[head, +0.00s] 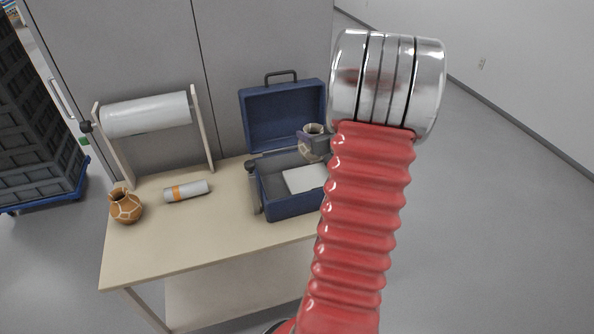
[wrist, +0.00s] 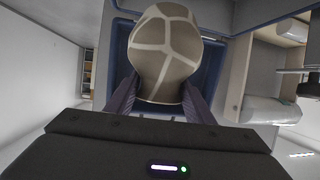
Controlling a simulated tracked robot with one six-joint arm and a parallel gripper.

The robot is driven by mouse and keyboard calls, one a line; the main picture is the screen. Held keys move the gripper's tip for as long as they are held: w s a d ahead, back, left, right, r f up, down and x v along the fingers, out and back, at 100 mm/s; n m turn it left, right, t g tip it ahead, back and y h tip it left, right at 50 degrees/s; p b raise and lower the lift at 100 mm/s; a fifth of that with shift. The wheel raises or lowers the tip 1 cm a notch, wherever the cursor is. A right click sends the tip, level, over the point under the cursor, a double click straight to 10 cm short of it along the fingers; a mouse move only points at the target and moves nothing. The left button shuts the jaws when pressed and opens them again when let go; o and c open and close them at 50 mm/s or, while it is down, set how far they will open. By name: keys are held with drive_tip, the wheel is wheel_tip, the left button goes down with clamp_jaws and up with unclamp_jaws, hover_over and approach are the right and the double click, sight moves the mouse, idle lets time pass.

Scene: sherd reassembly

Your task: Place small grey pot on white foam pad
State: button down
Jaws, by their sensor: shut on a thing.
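The small grey pot (head: 314,150) has pale crack-like lines and sits in my gripper in front of the open lid of a blue case. In the wrist view the pot (wrist: 163,50) is large between the two dark fingers. My gripper (wrist: 160,92) is shut on it; in the head view my gripper (head: 309,139) is small and partly hidden by my arm. The white foam pad (head: 300,180) lies inside the blue case (head: 293,206), below the pot. The pad's right end is hidden by my arm. The pot appears raised above the pad.
The case stands on a beige table (head: 215,228), its lid (head: 283,112) open at the back. To the left are a brown pot (head: 125,206) with pale lines, a grey cylinder (head: 187,191) with an orange band, and a white roll (head: 146,114) on a stand. The table's front is clear.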

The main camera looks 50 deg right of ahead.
drive_tip(key=shift+w+d, duration=0.1)
drive_tip(key=shift+w, duration=0.35)
drive_tip(key=shift+w, duration=0.1)
drive_tip(key=shift+f, duration=3.1)
drive_tip(key=shift+f, duration=1.85)
drive_tip(key=shift+f, duration=0.1)
drive_tip(key=c, duration=0.8)
unclamp_jaws()
drive_tip(key=shift+c, duration=0.2)
